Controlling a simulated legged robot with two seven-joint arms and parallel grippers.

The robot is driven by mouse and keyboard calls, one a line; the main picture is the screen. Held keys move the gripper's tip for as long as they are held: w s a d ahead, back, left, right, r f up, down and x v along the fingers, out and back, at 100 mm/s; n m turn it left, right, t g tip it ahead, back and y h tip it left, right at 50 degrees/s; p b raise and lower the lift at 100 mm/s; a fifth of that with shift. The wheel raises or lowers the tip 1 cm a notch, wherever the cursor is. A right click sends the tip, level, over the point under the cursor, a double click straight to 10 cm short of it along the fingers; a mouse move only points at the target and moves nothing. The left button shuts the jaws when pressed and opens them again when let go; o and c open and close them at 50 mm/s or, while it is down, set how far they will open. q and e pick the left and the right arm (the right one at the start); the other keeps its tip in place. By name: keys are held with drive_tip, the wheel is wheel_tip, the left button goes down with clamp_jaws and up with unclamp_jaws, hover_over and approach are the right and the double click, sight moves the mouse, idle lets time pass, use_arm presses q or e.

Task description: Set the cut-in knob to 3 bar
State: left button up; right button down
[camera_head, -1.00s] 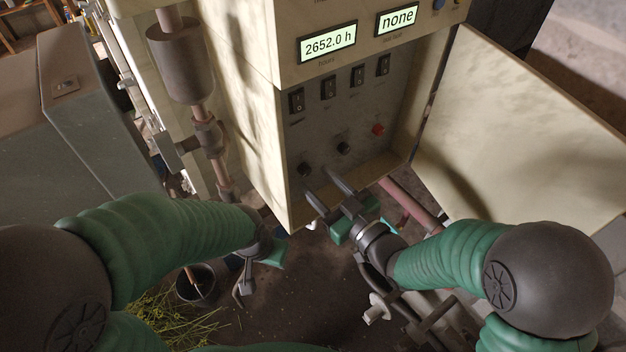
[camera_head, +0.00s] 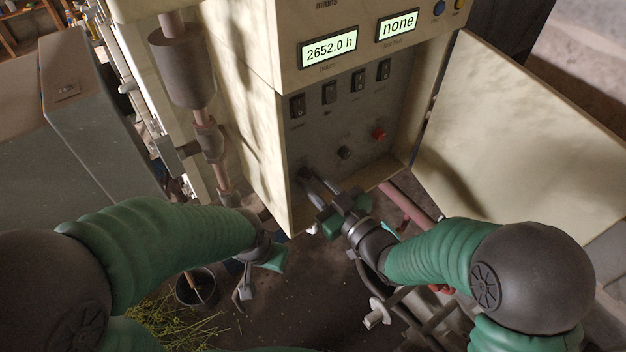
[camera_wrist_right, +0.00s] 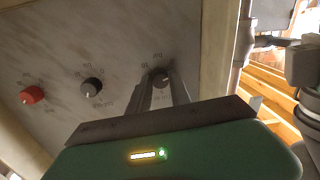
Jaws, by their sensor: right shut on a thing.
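The open control box (camera_head: 340,120) has a row of small knobs low on its panel. The left dark knob (camera_head: 306,172) is at the tips of my right gripper (camera_head: 311,180). In the right wrist view, this knob (camera_wrist_right: 160,77) sits between the two fingertips of my right gripper (camera_wrist_right: 161,86), which is shut on it.
A middle black knob (camera_head: 345,152) and a red knob (camera_head: 379,133) sit beside it, with several rocker switches (camera_head: 329,92) above. Displays read "2652.0 h" (camera_head: 328,47) and "none" (camera_head: 398,25). The open door (camera_head: 520,130) stands at right. A pipe (camera_head: 405,203) runs below.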

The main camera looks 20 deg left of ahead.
drive_tip(key=m+p, duration=0.1)
drive_tip(key=m, duration=0.3)
drive_tip(key=shift+r+m, duration=0.1)
drive_tip(key=shift+m, duration=0.3)
drive_tip(key=m+p, duration=0.2)
drive_tip(key=m, duration=0.3)
drive_tip(key=shift+d+m+t, duration=0.1)
drive_tip(key=shift+m+t, duration=0.2)
drive_tip(key=shift+m, duration=0.1)
drive_tip(key=c, duration=1.2)
unclamp_jaws()
drive_tip(key=shift+w+f, duration=0.1)
drive_tip(key=shift+f, duration=0.1)
